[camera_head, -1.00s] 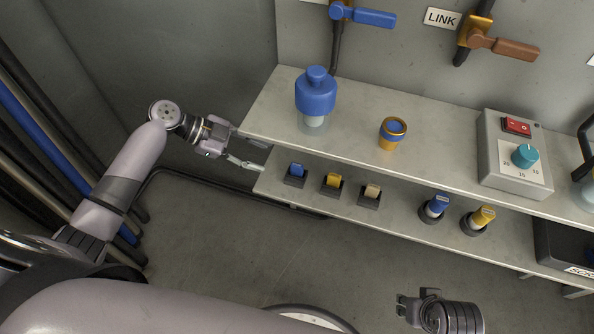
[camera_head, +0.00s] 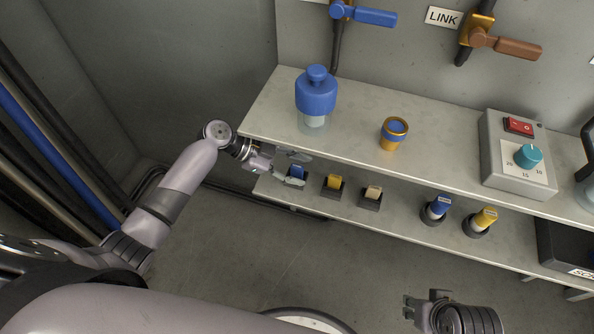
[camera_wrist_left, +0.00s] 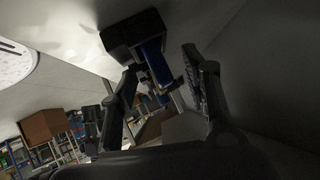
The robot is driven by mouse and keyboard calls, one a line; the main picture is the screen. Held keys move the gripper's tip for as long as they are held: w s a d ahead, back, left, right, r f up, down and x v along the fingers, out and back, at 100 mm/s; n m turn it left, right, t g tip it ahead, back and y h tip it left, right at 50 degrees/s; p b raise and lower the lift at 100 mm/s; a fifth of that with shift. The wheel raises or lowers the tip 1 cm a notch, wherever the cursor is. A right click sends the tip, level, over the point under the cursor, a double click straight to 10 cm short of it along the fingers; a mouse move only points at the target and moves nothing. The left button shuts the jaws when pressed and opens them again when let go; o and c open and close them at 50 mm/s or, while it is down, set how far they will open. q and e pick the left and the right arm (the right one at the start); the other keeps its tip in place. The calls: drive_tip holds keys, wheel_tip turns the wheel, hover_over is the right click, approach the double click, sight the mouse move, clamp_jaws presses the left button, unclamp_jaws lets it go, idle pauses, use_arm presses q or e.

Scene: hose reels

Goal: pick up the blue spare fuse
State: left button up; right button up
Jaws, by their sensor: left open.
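The blue spare fuse (camera_head: 297,171) stands upright in a dark holder at the left end of the lower shelf. My left gripper (camera_head: 294,168) is open at that holder, with its fingers on either side of the fuse in the head view. In the left wrist view the blue fuse (camera_wrist_left: 156,62) shows in its black holder (camera_wrist_left: 128,36), between the two open fingers of my left gripper (camera_wrist_left: 163,75). I cannot tell whether the fingers touch it. My right gripper (camera_head: 411,307) is at the bottom, away from the shelves; its finger opening is unclear.
A yellow fuse (camera_head: 334,182) and a beige fuse (camera_head: 373,193) stand in holders to the right. The upper shelf (camera_head: 352,128) overhangs close to my left gripper. It bears a blue-capped bottle (camera_head: 316,92), an orange-and-blue cup (camera_head: 394,133) and a switch box (camera_head: 517,155).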

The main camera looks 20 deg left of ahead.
use_arm(q)
drive_tip(key=shift+c, duration=0.5)
clamp_jaws()
